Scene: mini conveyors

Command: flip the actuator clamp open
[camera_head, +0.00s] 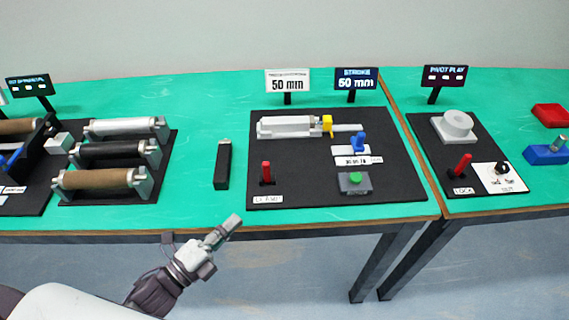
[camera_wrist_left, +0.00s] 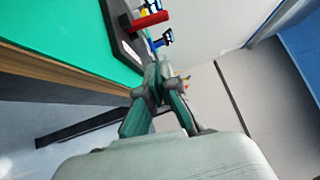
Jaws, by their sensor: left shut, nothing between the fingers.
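The actuator (camera_head: 290,126) lies on a black board (camera_head: 395,190) in the head view, a white body with a yellow collar (camera_head: 327,125) and a grey rod. A red lever (camera_head: 266,172) stands upright at the board's front left, behind a small white label too small to read surely. The red lever also shows in the left wrist view (camera_wrist_left: 150,20), beyond the fingertips. My left gripper (camera_head: 234,222) is shut and empty, in front of the table edge, left of and nearer than the lever, apart from it. Its fingers also show in the wrist view (camera_wrist_left: 160,75). My right gripper is not in view.
On the board are a blue lever (camera_head: 358,142) and a green button (camera_head: 355,178). A black block (camera_head: 222,165) lies left of the board. Rollers (camera_head: 105,180) stand further left. The right board has another red lever (camera_head: 461,165). Green table (camera_head: 195,205) is clear near the front.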

